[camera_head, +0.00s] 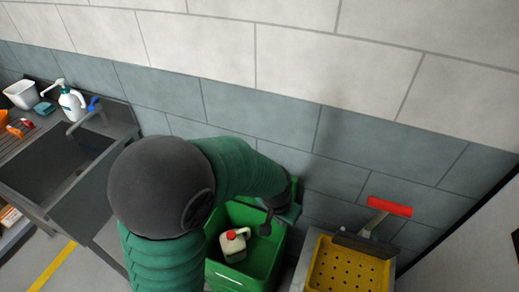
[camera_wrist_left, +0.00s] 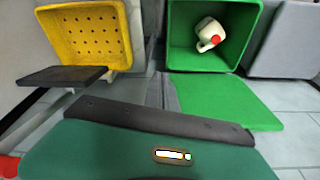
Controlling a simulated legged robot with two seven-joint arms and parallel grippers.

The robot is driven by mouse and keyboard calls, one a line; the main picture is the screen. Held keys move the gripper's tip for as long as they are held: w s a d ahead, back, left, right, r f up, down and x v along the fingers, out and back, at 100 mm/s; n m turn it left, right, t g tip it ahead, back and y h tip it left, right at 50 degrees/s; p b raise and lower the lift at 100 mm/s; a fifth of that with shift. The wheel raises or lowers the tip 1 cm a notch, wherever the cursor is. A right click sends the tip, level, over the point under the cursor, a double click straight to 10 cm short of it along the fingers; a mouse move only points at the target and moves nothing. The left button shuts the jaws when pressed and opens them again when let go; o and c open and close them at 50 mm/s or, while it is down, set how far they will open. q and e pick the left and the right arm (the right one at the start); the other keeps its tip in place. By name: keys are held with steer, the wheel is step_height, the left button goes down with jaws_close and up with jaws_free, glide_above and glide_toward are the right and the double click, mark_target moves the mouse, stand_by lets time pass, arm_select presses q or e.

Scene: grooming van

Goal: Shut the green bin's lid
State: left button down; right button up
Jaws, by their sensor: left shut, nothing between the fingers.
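The green bin (camera_head: 222,278) stands open on the floor by the tiled wall, and its inside also shows in the left wrist view (camera_wrist_left: 180,50). A cream jug with a red cap (camera_head: 233,246) lies inside it. The bin's green lid (camera_wrist_left: 225,100) is open, folded back from the rim. In the head view only a bit of the lid (camera_head: 294,188) shows behind my arm. My left gripper (camera_head: 266,226) is shut and empty, over the bin's back right side near the lid. I cannot tell whether it touches the lid. My right gripper is not in view.
A yellow perforated basket (camera_head: 318,268) with a red-ended handle (camera_head: 390,206) stands right of the bin, close beside it. The tiled wall closes off the back.

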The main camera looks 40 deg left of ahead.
arm_select(q)
steer(key=w+a+r+n+p, duration=0.1)
steer(key=w+a+r+p, duration=0.5)
steer(key=a, duration=0.4)
steer(key=w+a+r+n+p, duration=0.2)
steer(key=w+a+r+p, duration=0.2)
steer(key=w+a+p, duration=0.45)
steer(key=shift+y, duration=0.3)
steer(key=f, duration=0.2)
steer(key=a+f, duration=0.1)
steer(key=f, duration=0.2)
steer(key=a+f+p, duration=0.1)
steer(key=f, duration=0.2)
steer(key=shift+w+a+f, duration=0.1)
steer(key=shift+f, duration=0.1)
steer(key=shift+w+a+f, duration=0.1)
steer(key=shift+a+f, duration=0.05)
steer(key=shift+f, duration=0.45)
